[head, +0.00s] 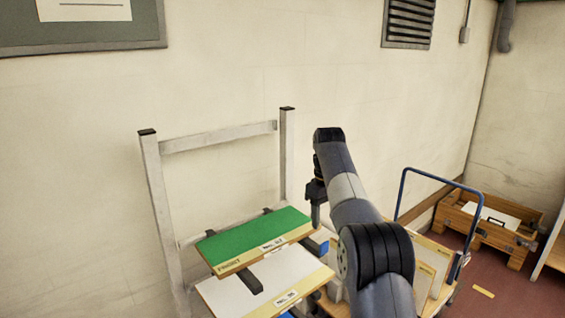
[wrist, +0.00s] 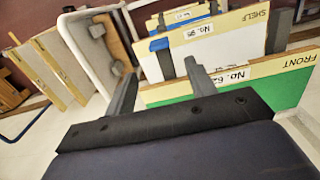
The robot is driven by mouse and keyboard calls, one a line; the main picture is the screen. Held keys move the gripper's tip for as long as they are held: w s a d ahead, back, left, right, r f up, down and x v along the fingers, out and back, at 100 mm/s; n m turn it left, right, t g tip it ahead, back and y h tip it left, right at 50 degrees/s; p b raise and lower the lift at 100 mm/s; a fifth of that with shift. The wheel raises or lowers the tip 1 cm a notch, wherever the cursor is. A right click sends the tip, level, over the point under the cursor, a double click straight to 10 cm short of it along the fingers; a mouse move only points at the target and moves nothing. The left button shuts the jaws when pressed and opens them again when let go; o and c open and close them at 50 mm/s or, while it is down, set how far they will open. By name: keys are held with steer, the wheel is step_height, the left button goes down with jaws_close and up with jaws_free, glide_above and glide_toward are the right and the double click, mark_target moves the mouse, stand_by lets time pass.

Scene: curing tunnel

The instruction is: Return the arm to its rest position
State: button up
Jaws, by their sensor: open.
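My arm reaches up and away from the lower right in the head view, with its wrist bent down. My gripper (head: 316,205) hangs near the right end of the green board (head: 245,240). In the wrist view my gripper (wrist: 160,82) is open, with nothing between its fingers. The right finger overlaps the label edge of the green board (wrist: 225,105) in the picture; I cannot tell whether it touches. The arm hides part of the area to the right of the boards.
A grey metal rack (head: 155,190) stands against the wall, holding the green board above a white board (head: 245,298). A blue-handled cart (head: 400,195) with upright panels stands right of my arm. A wooden crate (head: 525,245) sits farther back. Red floor shows between them.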

step_height(320, 180, down, 9)
steer(key=shift+s+d+r, duration=0.1)
steer(key=shift+s, duration=0.05)
steer(key=shift+r, duration=0.1)
stand_by(0.5)
